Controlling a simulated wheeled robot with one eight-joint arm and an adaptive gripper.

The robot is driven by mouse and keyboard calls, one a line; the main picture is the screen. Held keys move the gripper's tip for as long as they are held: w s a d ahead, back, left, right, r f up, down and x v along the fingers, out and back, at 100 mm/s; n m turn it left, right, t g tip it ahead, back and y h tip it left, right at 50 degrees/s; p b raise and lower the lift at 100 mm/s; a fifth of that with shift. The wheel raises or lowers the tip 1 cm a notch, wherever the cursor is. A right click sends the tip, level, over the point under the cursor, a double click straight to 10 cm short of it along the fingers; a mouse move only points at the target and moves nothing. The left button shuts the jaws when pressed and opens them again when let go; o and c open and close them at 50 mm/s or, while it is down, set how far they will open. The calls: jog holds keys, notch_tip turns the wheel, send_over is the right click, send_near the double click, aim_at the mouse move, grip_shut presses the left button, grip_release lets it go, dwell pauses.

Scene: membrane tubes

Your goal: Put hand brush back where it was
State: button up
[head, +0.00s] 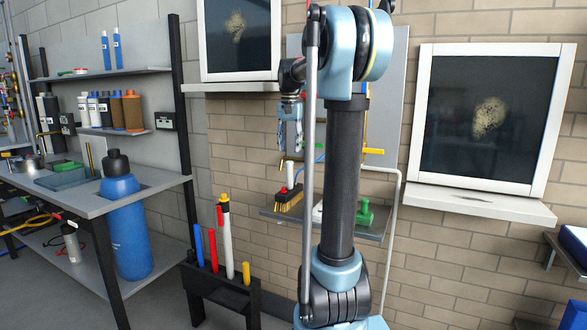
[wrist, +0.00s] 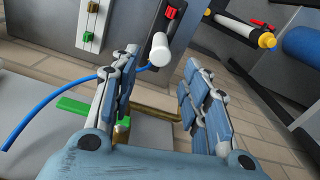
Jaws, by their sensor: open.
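I cannot make out the brush in the wrist view. My arm hides part of the shelf in the head view.
A green object (head: 364,212) stands on the shelf right of my arm. A blue hose (wrist: 45,100) and a white cylinder (wrist: 160,49) show in the wrist view. A black rack (head: 228,285) with coloured tubes stands below left. A bench (head: 60,200) with a blue bottle (head: 124,225) is farther left.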

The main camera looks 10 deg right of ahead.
jog(key=s+f+n+t, duration=0.1)
jog(key=s+f, duration=0.4)
jog(key=s, duration=0.4)
jog(key=s+f+n, duration=0.2)
jog(key=s+f, duration=0.3)
jog(key=s, duration=0.5)
jog(key=s+f+n+t, duration=0.1)
jog(key=s+f+n, duration=0.1)
jog(key=s+f, duration=1.3)
notch_tip(320, 180, down, 3)
jog(key=shift+s+d+f+n, duration=0.2)
jog(key=shift+s+d+n, duration=0.1)
jog(key=shift+s, duration=0.05)
jog(key=shift+w+f, duration=0.2)
jog(key=shift+w, duration=0.25)
jog(key=shift+c, duration=0.2)
